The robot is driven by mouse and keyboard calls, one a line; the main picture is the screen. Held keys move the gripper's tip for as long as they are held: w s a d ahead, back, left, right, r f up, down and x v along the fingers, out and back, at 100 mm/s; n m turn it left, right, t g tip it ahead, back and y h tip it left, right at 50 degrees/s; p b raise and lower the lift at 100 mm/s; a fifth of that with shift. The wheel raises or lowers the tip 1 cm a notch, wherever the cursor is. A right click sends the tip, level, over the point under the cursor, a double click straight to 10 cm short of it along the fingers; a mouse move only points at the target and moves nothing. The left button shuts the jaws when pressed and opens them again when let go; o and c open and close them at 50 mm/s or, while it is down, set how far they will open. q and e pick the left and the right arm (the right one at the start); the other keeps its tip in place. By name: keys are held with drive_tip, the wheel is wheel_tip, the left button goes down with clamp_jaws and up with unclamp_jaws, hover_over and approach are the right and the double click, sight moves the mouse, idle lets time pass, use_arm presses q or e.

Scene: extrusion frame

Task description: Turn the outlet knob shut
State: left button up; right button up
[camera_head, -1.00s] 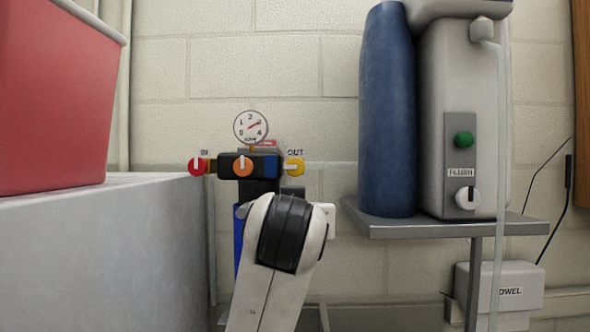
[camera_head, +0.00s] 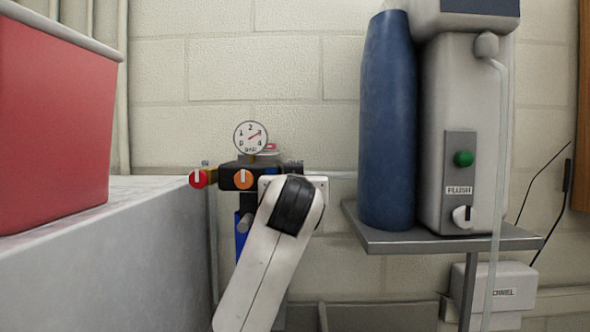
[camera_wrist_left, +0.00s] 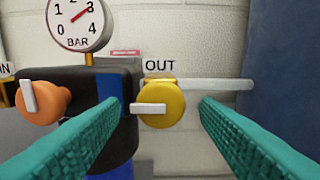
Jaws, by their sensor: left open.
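The yellow outlet knob (camera_wrist_left: 162,107) sits under the OUT label (camera_wrist_left: 160,65) in the left wrist view. Its white bar (camera_wrist_left: 148,109) lies level, pointing left. My left gripper (camera_wrist_left: 160,104) is open, with one teal finger on each side of the knob. The fingers look apart from it; I cannot tell how deep they reach. In the head view my left arm hides the knob and the fingertips. My right gripper is not in view.
An orange knob (camera_head: 243,180), a red IN knob (camera_head: 199,178) and a gauge (camera_head: 250,137) are left of the outlet. A blue cylinder (camera_head: 388,130) and a grey unit with a FLUSH knob (camera_head: 464,216) stand on a shelf (camera_head: 385,240) at the right.

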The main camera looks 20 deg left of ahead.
use_arm(q)
drive_tip(key=shift+w+a+f, duration=0.1)
drive_tip(key=shift+w, duration=0.35)
drive_tip(key=shift+c, duration=0.5)
drive_tip(key=c, duration=0.9)
drive_tip(key=shift+m, duration=0.3)
drive_tip(key=shift+a+m, duration=0.1)
drive_tip(key=shift+m, duration=8.5)
